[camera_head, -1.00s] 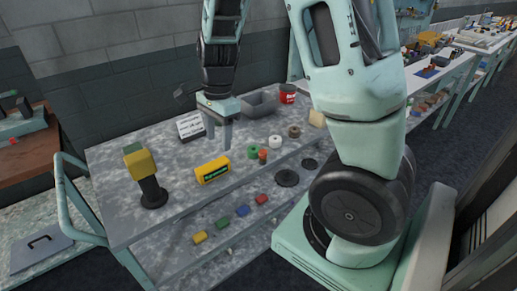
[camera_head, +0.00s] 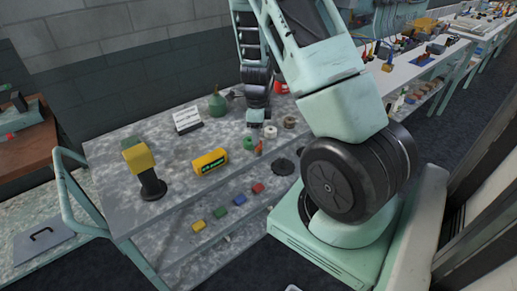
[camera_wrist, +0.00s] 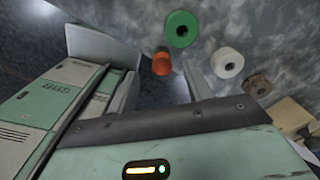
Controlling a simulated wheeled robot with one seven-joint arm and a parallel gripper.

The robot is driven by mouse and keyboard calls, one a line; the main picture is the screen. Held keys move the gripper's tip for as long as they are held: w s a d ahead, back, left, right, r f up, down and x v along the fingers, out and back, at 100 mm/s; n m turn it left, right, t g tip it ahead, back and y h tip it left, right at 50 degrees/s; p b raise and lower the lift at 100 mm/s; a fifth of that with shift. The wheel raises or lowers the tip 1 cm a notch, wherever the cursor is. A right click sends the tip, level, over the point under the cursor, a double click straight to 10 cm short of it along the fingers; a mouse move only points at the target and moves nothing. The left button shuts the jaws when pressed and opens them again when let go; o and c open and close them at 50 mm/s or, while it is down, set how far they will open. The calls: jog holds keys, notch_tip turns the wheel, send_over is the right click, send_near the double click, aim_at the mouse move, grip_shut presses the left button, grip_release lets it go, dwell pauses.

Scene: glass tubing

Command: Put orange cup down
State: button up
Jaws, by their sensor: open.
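The orange cup (camera_head: 259,147) is a small orange cylinder on the grey speckled table, near its front edge. It also shows in the wrist view (camera_wrist: 161,63), between the lines of my two fingers and beyond them. My gripper (camera_head: 256,132) is open and points down, just above and behind the cup in the head view. In the wrist view the fingers of my gripper (camera_wrist: 163,82) stand apart with nothing held. I cannot tell the exact height gap between fingertips and cup.
A green roll (camera_wrist: 181,28) is close beside the cup, with a white roll (camera_wrist: 227,62) and a brown roll (camera_wrist: 257,86) to the right. Colored blocks lie on the lower shelf.

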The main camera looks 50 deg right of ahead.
aim_at(258, 148)
jog(key=shift+s+d+f+p, duration=0.15)
jog(key=shift+f+p, duration=0.1)
jog(key=shift+f, duration=1.25)
jog(key=shift+d+f+p, duration=0.1)
jog(key=shift+f+p, duration=0.1)
jog(key=shift+f, duration=1.25)
grip_shut()
